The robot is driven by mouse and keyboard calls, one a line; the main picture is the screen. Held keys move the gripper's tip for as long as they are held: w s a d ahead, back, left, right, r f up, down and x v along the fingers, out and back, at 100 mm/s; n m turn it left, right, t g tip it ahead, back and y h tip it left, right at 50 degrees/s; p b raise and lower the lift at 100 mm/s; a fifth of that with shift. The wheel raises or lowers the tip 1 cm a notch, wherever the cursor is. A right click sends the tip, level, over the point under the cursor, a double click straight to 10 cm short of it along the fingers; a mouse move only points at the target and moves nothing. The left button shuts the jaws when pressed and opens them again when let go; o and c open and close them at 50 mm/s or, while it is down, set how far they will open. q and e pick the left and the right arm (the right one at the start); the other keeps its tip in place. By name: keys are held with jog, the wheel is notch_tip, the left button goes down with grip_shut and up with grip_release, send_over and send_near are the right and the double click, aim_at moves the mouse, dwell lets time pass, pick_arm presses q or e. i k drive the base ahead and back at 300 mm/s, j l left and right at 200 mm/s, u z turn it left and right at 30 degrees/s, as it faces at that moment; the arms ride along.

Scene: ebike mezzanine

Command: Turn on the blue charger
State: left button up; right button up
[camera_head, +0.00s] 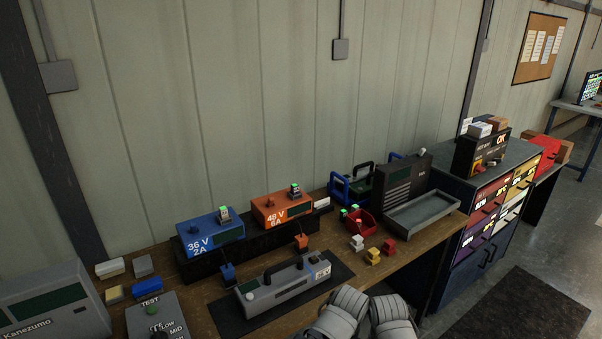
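The blue charger (210,236), marked 36 V 2A, stands on a black riser at the back left of the bench. It has a dark display on its front and a small dark knob on top at its left. A blue plug (227,272) is in front of the charger. Neither of my grippers can be made out. Two grey ribbed rounded shapes show at the bottom edge, apart from the charger.
An orange charger (282,209), marked 48 V 6A, stands right of the blue one. A grey battery case (283,287) lies on a black mat. A grey tester (160,318) is at the front left. A red bin (358,222) and a grey tray (424,213) are farther right.

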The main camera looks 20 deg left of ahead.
aim_at(194, 228)
jog(key=u, duration=1.2)
